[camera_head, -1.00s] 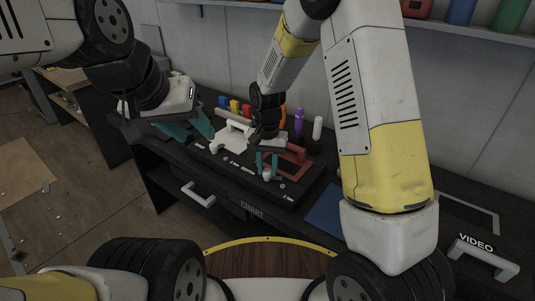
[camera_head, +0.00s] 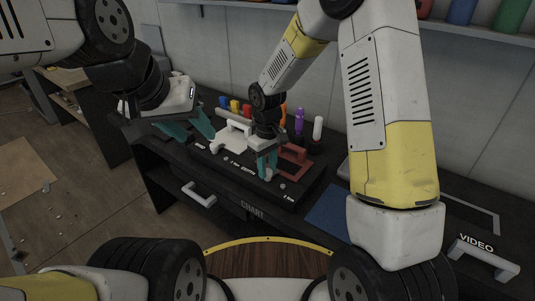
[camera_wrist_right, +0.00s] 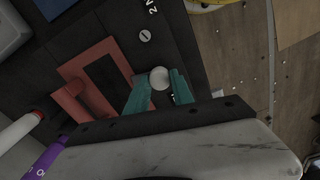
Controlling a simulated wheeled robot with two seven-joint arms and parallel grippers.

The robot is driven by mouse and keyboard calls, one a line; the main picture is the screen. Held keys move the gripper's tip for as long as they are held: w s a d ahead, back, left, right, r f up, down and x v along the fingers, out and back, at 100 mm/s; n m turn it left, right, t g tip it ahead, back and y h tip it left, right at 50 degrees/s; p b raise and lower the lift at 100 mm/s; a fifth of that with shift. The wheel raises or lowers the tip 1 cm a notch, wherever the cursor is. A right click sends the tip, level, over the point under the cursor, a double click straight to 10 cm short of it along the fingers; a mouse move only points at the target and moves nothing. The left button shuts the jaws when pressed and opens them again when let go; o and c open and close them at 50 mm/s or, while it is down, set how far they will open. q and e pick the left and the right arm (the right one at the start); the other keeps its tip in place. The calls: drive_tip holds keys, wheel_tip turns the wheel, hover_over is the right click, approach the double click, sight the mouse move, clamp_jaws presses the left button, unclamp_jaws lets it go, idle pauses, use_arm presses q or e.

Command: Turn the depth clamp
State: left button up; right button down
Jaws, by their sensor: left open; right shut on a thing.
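My right gripper (camera_head: 267,167) points down at the dark panel, its teal fingers shut on a small pale round knob (camera_head: 265,174), which I take to be the depth clamp. In the right wrist view the knob (camera_wrist_right: 160,77) shows as a round whitish top between the two fingertips (camera_wrist_right: 160,90). The fingers hide its sides, and I cannot tell how far it is turned. My left gripper (camera_head: 188,130) is open and empty, its teal fingers spread apart at the left end of the panel.
A red frame with a handle (camera_head: 293,155) lies just right of the right gripper. A white plate with a handle (camera_head: 233,138) lies to its left. Coloured bottles and blocks stand behind, including a purple bottle (camera_head: 299,120). A drawer with a white handle (camera_head: 198,194) is below.

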drive_tip(key=shift+n, duration=1.1)
drive_tip(key=shift+w, duration=0.1)
drive_tip(key=c, duration=1.1)
unclamp_jaws()
wheel_tip(320, 180, up, 8)
drive_tip(key=shift+f, duration=0.2)
drive_tip(key=shift+r, duration=0.15)
